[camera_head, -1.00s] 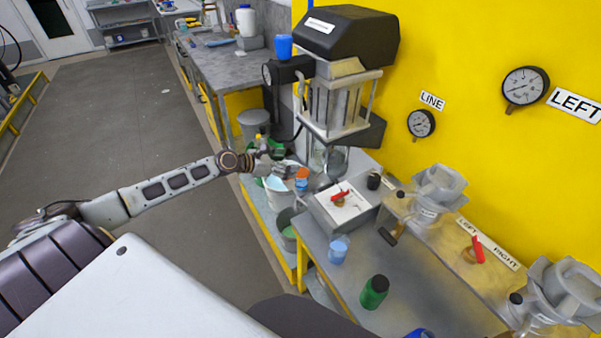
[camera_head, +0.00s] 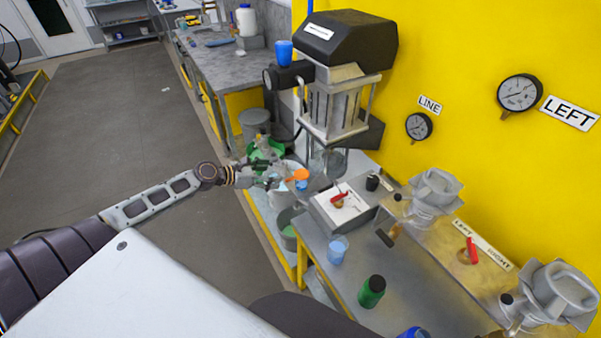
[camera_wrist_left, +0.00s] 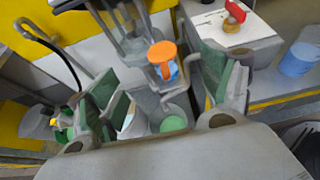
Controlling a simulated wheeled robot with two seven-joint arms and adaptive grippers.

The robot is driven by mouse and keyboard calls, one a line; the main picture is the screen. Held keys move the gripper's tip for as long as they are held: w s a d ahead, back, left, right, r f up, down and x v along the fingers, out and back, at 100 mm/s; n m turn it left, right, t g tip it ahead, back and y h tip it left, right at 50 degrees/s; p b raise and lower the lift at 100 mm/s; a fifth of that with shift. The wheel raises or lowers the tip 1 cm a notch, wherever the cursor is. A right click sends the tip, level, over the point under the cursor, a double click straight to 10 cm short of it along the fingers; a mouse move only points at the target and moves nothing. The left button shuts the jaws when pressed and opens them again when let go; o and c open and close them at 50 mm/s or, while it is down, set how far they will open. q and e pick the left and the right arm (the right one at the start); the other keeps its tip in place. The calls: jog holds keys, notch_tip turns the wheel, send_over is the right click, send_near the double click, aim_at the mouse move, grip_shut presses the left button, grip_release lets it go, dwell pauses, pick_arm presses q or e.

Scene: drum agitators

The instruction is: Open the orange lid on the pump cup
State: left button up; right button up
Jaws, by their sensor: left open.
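The pump cup (camera_head: 302,186) is small and bluish, beside the grey box at the back left of the bench. Its orange lid (camera_head: 299,174) shows as a tilted oval over it. In the left wrist view the orange lid (camera_wrist_left: 162,51) is between and beyond the fingers, with the blue cup (camera_wrist_left: 170,71) partly visible under it. My left gripper (camera_head: 280,172) is just left of the lid, and its green-padded fingers (camera_wrist_left: 165,90) are spread with nothing between the pads. Whether a fingertip touches the lid, I cannot tell. My right gripper is out of view.
The grey box with a red-handled valve (camera_head: 339,198) stands right of the cup. The pump housing (camera_head: 345,100) hangs above. A white bucket (camera_head: 283,200) is below my gripper. A blue cup (camera_head: 338,249) and green bottle (camera_head: 371,291) stand on the bench.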

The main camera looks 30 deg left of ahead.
pick_arm(q)
jog(key=shift+s+a+f+p, duration=0.1)
jog(key=shift+s+a+p, duration=0.2)
jog(key=shift+s, duration=0.25)
jog(key=shift+s+a+p, duration=0.2)
jog(key=shift+s+a, duration=0.15)
jog(key=shift+s, duration=0.2)
jog(key=shift+w+f, duration=0.1)
jog(key=w+f, duration=0.1)
jog(key=w+d+f+b, duration=0.1)
jog(key=f, duration=0.1)
jog(key=w+f+b, duration=0.1)
jog(key=shift+d+f, duration=0.3)
jog(key=shift+d, duration=0.1)
